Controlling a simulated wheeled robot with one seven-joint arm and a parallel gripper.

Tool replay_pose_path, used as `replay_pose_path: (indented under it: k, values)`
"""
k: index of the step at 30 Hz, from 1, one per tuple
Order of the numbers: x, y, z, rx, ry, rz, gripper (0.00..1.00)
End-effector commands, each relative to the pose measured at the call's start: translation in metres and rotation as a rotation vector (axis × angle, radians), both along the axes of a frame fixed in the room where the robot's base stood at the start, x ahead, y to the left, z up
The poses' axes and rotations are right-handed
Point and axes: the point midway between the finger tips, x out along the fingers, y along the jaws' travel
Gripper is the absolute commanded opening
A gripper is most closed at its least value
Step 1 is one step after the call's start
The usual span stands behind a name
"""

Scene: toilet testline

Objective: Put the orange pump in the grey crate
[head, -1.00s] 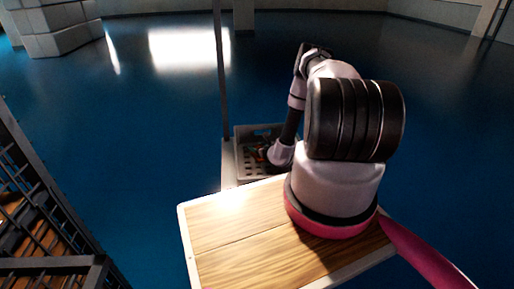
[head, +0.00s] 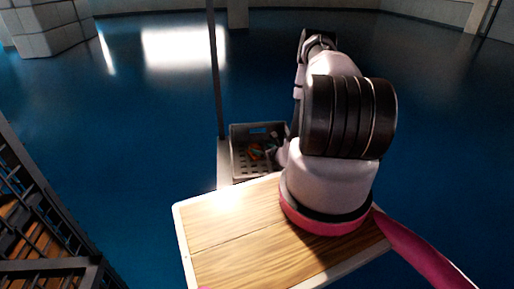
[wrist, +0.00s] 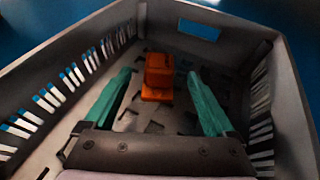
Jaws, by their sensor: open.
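The orange pump (wrist: 158,78) sits on the floor of the grey crate (wrist: 218,55) in the wrist view, near the far wall. My gripper (wrist: 160,74) is open, its two teal fingers reaching into the crate. The pump shows in the gap between the fingertips and a little beyond them, and the fingers do not appear to touch it. In the head view the crate (head: 238,129) stands beyond the wooden top, with a small orange shape (head: 255,152) inside. My arm covers its right side there.
A wooden top (head: 225,235) with a pale rim lies under my arm base. A thin dark post (head: 214,80) rises left of the crate. A dark railing (head: 50,215) stands at the left. Blue floor is open beyond the crate.

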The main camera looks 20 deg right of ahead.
Motion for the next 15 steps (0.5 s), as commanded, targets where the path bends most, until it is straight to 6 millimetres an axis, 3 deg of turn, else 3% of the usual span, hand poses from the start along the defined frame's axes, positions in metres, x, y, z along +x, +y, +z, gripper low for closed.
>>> replay_pose_path:
  k: [4,11,14,15]
  values:
    - [-0.013,-0.002,0.006,-0.001,0.001,0.001,0.90]
    - [-0.016,-0.002,0.009,-0.002,-0.002,0.003,0.90]
    - [-0.007,0.003,0.024,-0.003,-0.023,0.039,0.90]
    - [0.001,0.007,0.038,-0.006,-0.041,0.071,0.90]
